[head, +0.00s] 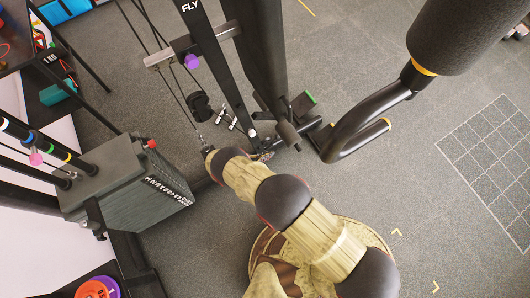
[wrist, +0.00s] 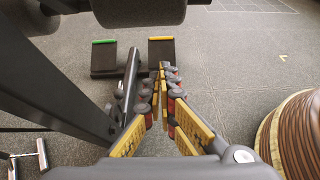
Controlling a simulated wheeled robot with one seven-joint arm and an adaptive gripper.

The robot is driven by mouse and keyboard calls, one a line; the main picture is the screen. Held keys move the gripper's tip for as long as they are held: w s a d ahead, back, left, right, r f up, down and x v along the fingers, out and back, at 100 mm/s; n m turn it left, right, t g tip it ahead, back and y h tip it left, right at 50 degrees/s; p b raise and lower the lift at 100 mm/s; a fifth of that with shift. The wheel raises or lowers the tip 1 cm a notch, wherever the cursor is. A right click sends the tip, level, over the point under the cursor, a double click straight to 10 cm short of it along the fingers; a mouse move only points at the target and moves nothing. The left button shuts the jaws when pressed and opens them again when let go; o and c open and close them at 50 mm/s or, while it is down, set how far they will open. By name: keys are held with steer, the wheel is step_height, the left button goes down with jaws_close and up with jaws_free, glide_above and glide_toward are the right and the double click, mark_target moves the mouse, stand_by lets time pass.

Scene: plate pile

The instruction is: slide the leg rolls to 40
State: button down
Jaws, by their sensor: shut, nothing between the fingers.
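My gripper (wrist: 162,72) is shut and empty in the wrist view, its yellow-and-black fingers together. In the head view, my arm reaches toward the machine's foot, and the gripper's fingertips are hard to make out there. A dark padded roll (wrist: 140,10) crosses the top of the wrist view, apart from the fingers. A large black foam roll (head: 465,35) with an orange ring stands at top right of the head view on a bent black tube (head: 365,115). I cannot tell for sure which rolls are the leg rolls. No 40 mark is readable.
A black upright (head: 215,70) marked FLY carries a purple knob (head: 192,61). A dark weight stack (head: 125,185) stands at left. Machine feet with green (wrist: 103,58) and yellow (wrist: 162,50) ends lie ahead. A chrome handle (wrist: 28,158) lies at lower left. Grey floor (head: 440,220) is clear at right.

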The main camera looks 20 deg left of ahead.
steer(key=w+d+r+b, duration=0.1)
steer(key=w+d, duration=0.3)
steer(key=w, duration=0.1)
steer(key=shift+w+d+b, duration=0.25)
steer(key=shift+d+b, duration=0.15)
